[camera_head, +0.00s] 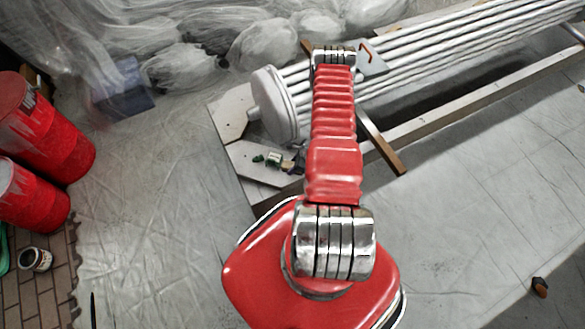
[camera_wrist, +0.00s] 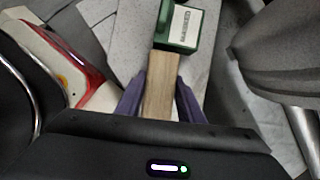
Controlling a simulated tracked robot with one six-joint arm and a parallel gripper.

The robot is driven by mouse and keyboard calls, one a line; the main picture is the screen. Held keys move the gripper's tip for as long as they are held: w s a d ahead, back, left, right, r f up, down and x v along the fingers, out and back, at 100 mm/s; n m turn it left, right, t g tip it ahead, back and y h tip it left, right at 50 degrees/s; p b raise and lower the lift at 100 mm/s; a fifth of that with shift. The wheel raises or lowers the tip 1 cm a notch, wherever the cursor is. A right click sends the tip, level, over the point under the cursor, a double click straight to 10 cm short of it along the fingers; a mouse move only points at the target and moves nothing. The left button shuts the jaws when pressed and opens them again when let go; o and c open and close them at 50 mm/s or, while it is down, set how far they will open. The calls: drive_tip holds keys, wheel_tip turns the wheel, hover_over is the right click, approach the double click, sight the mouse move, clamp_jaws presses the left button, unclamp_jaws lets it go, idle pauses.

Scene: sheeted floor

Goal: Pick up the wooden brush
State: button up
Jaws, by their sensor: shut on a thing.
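The wooden brush (camera_wrist: 160,92) shows in the wrist view as a plain light-brown wooden block. It lies between the two purple fingers of my gripper (camera_wrist: 161,80), which is shut on it. No bristles show; its near end is hidden by the gripper body. Its far end meets or overlaps a green box with a white label (camera_wrist: 180,28); I cannot tell if they touch. In the head view my red arm hides most of the gripper, and a small brown bit of the brush (camera_head: 287,165) shows beside the green box (camera_head: 273,159).
Red drums (camera_head: 45,130) and a small can (camera_head: 35,259) stand at the left. Plastic-wrapped bundles (camera_head: 265,45) lie behind. The sheeted floor at the lower right is mostly clear.

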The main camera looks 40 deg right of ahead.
drive_tip(key=shift+r, duration=0.15)
drive_tip(key=shift+r, duration=5.1)
